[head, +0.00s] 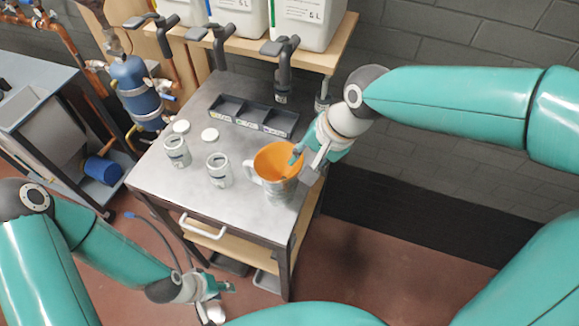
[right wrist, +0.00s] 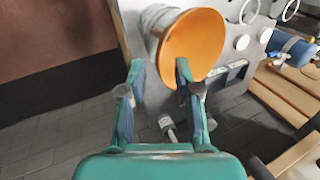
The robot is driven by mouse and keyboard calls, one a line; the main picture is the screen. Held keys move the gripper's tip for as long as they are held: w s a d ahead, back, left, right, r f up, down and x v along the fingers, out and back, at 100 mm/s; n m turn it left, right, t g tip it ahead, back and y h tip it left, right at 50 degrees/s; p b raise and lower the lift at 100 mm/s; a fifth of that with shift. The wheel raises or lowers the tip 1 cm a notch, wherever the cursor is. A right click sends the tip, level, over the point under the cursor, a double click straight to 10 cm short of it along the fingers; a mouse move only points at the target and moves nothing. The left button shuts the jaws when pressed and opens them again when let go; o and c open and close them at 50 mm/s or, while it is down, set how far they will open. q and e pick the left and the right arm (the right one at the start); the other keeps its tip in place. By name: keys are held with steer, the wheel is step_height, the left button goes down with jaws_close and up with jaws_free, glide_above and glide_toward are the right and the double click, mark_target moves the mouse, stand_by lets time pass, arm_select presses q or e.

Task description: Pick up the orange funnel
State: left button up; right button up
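The orange funnel (head: 270,158) sits mouth up in the top of a grey jug (head: 279,187) with a handle, on the metal table. In the right wrist view the funnel (right wrist: 198,42) shows its wide orange mouth, with the pale jug (right wrist: 157,17) beside it. My right gripper (head: 297,158) is at the funnel's right rim. In the right wrist view its fingers (right wrist: 160,72) are apart, and one overlaps the orange mouth. I cannot tell whether either finger touches it. My left gripper (head: 216,298) hangs low in front of the table, away from the funnel; its fingers are too small to judge.
Two jars (head: 219,170) and two white lids (head: 210,134) stand left of the jug on the table (head: 188,200). A dark divided tray (head: 253,117) lies behind. Taps hang from the shelf (head: 325,62) with large canisters. A blue tank (head: 135,88) stands left.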

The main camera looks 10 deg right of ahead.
steer(key=shift+x, duration=1)
steer(key=shift+w+r, duration=0.1)
jaws_close()
steer(key=shift+r, duration=0.1)
